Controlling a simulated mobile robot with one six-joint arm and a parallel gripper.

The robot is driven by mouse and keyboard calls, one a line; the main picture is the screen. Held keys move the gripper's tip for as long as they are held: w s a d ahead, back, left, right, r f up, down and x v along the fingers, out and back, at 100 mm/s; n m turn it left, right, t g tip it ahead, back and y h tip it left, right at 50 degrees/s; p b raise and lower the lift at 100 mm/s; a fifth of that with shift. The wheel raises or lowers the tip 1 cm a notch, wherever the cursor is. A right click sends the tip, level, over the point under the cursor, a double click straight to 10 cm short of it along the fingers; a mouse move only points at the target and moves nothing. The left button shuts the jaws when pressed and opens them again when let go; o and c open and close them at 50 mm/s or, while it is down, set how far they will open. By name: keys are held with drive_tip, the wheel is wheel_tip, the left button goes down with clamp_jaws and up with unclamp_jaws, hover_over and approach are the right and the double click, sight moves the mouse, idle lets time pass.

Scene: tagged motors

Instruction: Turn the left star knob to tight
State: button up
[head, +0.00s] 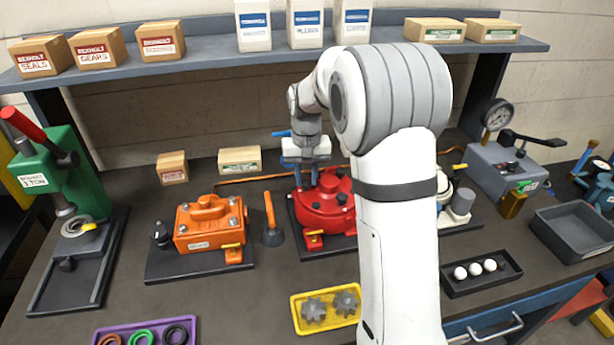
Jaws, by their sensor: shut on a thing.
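A round red housing (328,212) with a lid and small dark fasteners stands on a black base plate near the middle of the bench. My gripper (306,181) points down at the back left of its lid. Its blue fingers are shut on what seems to be the left star knob, which they hide almost wholly. The knob's shape and how far it is turned cannot be told. My white arm covers the right part of the red housing.
An orange motor (208,228) stands left, with an orange-handled tool (271,222) between it and the red housing. A yellow tray (327,311) with grey gears lies in front. A shelf (215,50) with boxes runs above. A black tray (480,281) holds white balls.

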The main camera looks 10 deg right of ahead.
drive_tip(key=m, duration=0.4)
drive_tip(key=shift+w+r+m, duration=0.15)
drive_tip(key=shift+r+m, duration=0.1)
drive_tip(key=shift+m, duration=0.05)
drive_tip(key=m, duration=0.3)
drive_tip(key=shift+m, duration=0.4)
drive_tip(key=m, duration=0.4)
drive_tip(key=shift+m+b, duration=0.3)
drive_tip(key=shift+m, duration=1.8)
drive_tip(key=o, duration=0.6)
drive_tip(key=shift+o, duration=0.5)
drive_tip(key=shift+f, duration=0.1)
